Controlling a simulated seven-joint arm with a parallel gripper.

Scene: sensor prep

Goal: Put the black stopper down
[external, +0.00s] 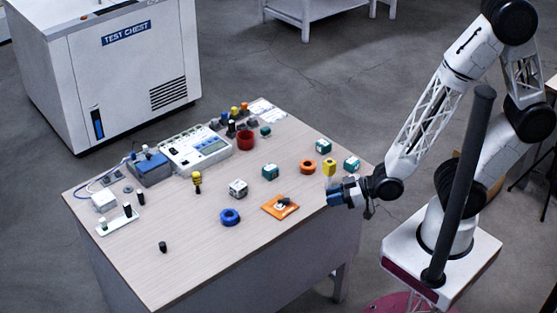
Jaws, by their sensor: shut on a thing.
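My gripper (334,199), with blue fingertips, is above the right edge of the table, to the right of an orange square plate. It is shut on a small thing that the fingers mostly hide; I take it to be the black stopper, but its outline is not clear. A separate small black cylinder (162,246) stands alone at the front left of the table.
A yellow block (329,168), orange ring (307,167), teal blocks (351,163), blue ring (230,217) and white block (238,188) are close by. The front middle of the wooden table (200,262) is clear.

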